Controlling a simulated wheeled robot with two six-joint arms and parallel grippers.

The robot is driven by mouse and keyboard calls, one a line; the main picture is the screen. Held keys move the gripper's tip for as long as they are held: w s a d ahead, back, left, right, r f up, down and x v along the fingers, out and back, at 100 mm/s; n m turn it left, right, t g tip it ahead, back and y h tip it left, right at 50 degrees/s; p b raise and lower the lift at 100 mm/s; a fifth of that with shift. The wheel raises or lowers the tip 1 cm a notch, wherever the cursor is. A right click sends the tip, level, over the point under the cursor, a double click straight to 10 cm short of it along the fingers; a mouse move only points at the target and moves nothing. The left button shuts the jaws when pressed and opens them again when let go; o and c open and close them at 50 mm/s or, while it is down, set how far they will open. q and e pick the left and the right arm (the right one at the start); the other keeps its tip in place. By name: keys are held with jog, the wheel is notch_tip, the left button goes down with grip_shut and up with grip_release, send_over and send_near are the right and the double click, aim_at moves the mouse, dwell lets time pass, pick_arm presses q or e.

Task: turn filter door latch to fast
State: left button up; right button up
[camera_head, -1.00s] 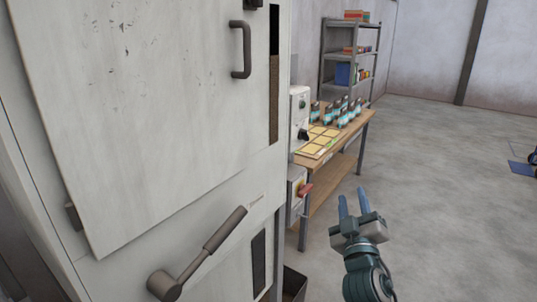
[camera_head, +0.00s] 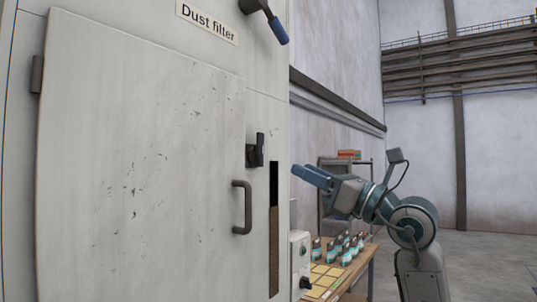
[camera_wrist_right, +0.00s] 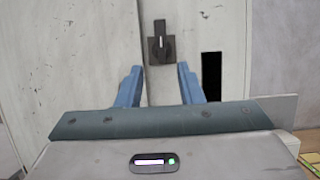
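The filter door (camera_head: 130,170) is a pale, scuffed panel that looks shut. Its black latch (camera_head: 256,150) sits at the door's right edge, above a grey bar handle (camera_head: 242,207), with its lever roughly upright. In the right wrist view the latch (camera_wrist_right: 161,45) shows ahead, just beyond the gap between the fingertips. My right gripper (camera_head: 310,175) is right of the latch in the head view, apart from it. Its blue fingers are spread and empty in the wrist view (camera_wrist_right: 158,82). No readable latch marking shows.
A "Dust filter" label (camera_head: 207,22) and a blue-gripped lever (camera_head: 278,28) are above the door. A dark window slot (camera_head: 274,240) is below right of the latch. A bench (camera_head: 350,275) with several bottles and a shelf (camera_head: 345,162) stand behind my right arm.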

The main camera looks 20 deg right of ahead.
aim_at(263, 151)
jog(key=p+x, duration=0.5)
jog(key=x, duration=0.5)
jog(key=shift+r, duration=0.1)
jog(key=shift+w+a, duration=0.2)
jog(key=shift+w, duration=0.2)
grip_shut()
